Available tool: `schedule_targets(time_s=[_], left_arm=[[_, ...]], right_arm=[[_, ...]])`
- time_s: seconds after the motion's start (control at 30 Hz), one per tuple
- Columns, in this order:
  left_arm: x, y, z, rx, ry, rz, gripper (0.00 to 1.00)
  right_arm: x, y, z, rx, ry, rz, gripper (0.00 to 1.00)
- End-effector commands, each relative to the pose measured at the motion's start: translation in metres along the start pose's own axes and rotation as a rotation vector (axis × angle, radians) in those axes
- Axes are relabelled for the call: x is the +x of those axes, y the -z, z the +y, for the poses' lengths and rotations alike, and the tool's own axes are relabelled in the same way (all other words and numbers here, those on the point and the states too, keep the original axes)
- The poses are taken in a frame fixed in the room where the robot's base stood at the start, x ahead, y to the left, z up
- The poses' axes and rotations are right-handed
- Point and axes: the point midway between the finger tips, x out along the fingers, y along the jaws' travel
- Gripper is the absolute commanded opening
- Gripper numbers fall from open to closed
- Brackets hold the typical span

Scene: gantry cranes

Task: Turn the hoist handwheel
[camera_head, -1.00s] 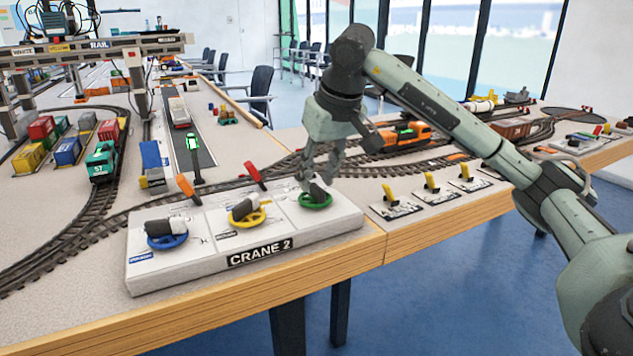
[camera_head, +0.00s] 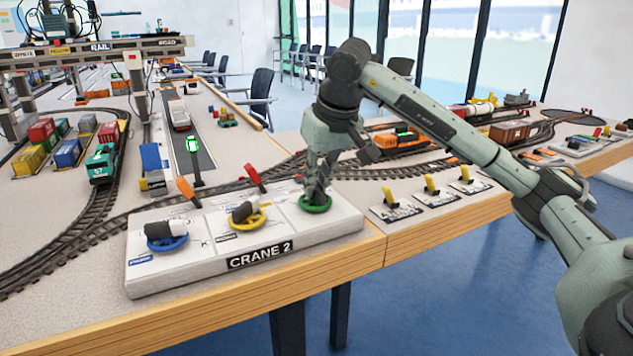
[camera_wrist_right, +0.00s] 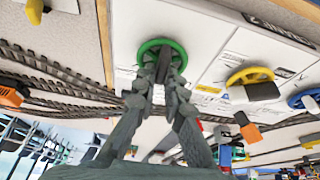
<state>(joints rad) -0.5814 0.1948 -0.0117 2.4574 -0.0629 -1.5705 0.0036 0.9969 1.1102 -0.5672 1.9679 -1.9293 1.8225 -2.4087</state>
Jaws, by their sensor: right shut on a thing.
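The green handwheel (camera_head: 315,204) sits at the right end of the white "CRANE 2" panel (camera_head: 290,228). My right gripper (camera_head: 314,190) reaches down to it from above. Its fingers are shut on the wheel's grip, which they mostly hide. In the right wrist view the fingertips (camera_wrist_right: 163,66) meet at the green handwheel (camera_wrist_right: 150,48), inside its rim. A yellow handwheel (camera_head: 249,217) and a blue handwheel (camera_head: 166,236) sit to the left on the same panel, apart from the gripper. Which wheel is the hoist I cannot read. My left gripper is out of view.
An orange lever (camera_head: 186,188) and a red lever (camera_head: 254,175) stand behind the panel. Several yellow switches (camera_head: 431,185) lie to its right. An orange locomotive (camera_head: 397,140) is on the track behind my gripper. The gantry crane (camera_head: 95,47) stands at the back left.

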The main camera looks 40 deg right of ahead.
Motion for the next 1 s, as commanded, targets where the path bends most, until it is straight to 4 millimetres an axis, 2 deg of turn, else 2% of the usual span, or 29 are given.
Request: schedule_targets(time_s=[0.17,0.37,0.7,1.0], left_arm=[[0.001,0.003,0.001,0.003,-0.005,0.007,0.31],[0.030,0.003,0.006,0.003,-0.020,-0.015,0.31],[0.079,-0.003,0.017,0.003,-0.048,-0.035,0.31],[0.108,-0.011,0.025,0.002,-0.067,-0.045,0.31]], right_arm=[[-0.002,0.001,0.000,0.035,-0.016,0.001,0.00],[-0.004,0.002,-0.001,0.141,-0.060,0.001,0.00],[-0.004,0.003,-0.003,0.415,-0.172,0.002,0.00],[-0.002,0.003,-0.003,0.633,-0.262,0.003,0.00]])
